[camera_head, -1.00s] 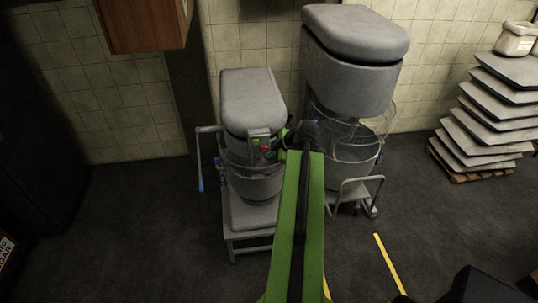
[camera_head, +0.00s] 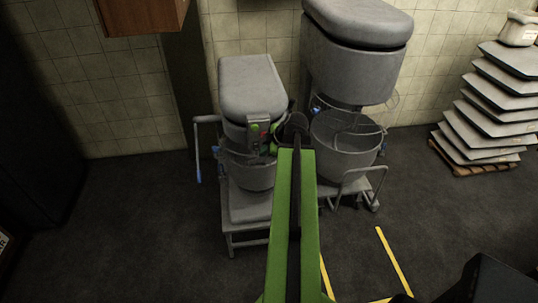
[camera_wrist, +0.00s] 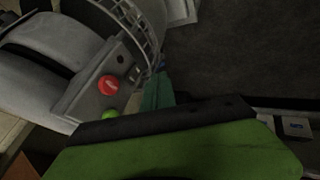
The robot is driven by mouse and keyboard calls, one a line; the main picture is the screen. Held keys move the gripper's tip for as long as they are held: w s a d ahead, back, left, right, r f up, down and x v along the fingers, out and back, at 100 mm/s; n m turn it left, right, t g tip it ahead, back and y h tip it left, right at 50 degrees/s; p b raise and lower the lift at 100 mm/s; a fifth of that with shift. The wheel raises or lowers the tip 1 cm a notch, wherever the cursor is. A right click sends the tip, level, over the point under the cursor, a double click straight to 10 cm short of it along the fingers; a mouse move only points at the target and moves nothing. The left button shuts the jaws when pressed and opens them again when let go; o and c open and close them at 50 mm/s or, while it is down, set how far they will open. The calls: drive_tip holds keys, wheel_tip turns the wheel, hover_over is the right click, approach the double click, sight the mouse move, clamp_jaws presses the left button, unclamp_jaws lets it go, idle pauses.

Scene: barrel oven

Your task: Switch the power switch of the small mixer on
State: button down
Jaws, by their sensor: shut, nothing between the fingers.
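The small mixer (camera_head: 250,88) is grey and stands left of a taller mixer. Its control panel (camera_head: 252,143) faces me on the front of the head. In the wrist view the panel (camera_wrist: 88,98) carries a red button (camera_wrist: 108,85), a green button (camera_wrist: 110,114) and a small dark knob (camera_wrist: 120,58). My gripper (camera_head: 275,139) is at the right side of the panel, shut and empty, partly hidden behind my wrist. The wrist view shows its green and dark body across the bottom. I cannot tell whether it touches the panel.
The large mixer (camera_head: 353,65) with its bowl (camera_head: 335,155) stands close on the right. A lever handle (camera_head: 197,150) sticks out left of the small mixer. Stacked trays (camera_head: 492,115) stand at far right. A wooden cabinet (camera_head: 142,14) hangs upper left. The front floor is open.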

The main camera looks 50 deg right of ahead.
sight(259, 148)
drive_tip(key=w+d+f, duration=0.1)
drive_tip(key=w+d+f+b, duration=0.1)
drive_tip(key=w, duration=0.1)
drive_tip(key=w+f+b, duration=0.1)
drive_tip(key=w, duration=0.1)
drive_tip(key=shift+d+f, duration=0.2)
drive_tip(key=shift+d, duration=0.2)
